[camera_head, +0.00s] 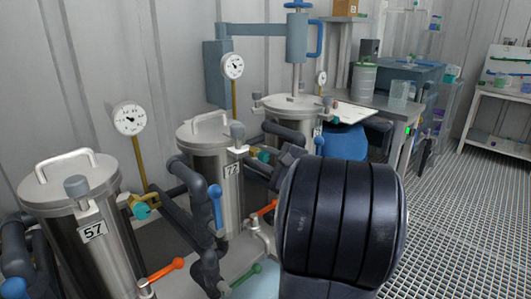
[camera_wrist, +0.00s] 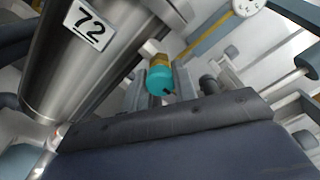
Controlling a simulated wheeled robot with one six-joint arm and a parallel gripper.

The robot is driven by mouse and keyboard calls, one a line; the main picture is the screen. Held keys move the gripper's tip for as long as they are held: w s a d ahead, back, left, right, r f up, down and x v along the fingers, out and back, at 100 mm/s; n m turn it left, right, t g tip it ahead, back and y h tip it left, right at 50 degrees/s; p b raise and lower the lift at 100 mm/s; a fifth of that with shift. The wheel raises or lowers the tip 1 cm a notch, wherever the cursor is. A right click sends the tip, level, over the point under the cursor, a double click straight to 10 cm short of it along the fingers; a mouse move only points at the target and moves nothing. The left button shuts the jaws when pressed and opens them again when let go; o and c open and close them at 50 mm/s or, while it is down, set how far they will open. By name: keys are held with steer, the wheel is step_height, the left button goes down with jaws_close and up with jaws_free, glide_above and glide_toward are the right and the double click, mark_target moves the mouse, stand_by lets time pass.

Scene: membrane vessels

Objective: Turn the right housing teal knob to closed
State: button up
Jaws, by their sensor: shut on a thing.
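The right housing is a steel vessel labelled 72 (camera_head: 217,165); its side and label also show in the wrist view (camera_wrist: 50,85). Its teal knob (camera_head: 263,156) sits on a brass fitting at the right of the vessel. In the wrist view the teal knob (camera_wrist: 160,79) is between the grey fingers of my gripper (camera_wrist: 161,88), which is shut on it. Part of the knob's near side and the fingertips is hard to make out.
The left housing, labelled 57 (camera_head: 70,215), has its own teal knob (camera_head: 141,211). Dark pipes, a blue lever (camera_head: 215,200) and orange levers (camera_head: 267,208) crowd the front. A gauge (camera_head: 232,66) stands behind housing 72. Grated floor at the right is clear.

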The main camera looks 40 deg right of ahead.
steer(key=shift+m+p, duration=0.3)
steer(key=shift+m, duration=0.3)
steer(key=o, duration=1)
steer(key=shift+s, duration=0.1)
steer(key=s+p, duration=0.1)
steer(key=s, duration=0.9)
steer(key=shift+s+d+p, duration=0.3)
steer(key=shift+d+p, duration=0.05)
steer(key=shift+d, duration=0.05)
steer(key=w, duration=0.3)
steer(key=w+b, duration=0.1)
steer(key=w, duration=0.3)
steer(key=w+a, duration=0.1)
steer(key=w, duration=0.3)
steer(key=shift+b, duration=0.4)
steer(key=shift+s+d, duration=0.1)
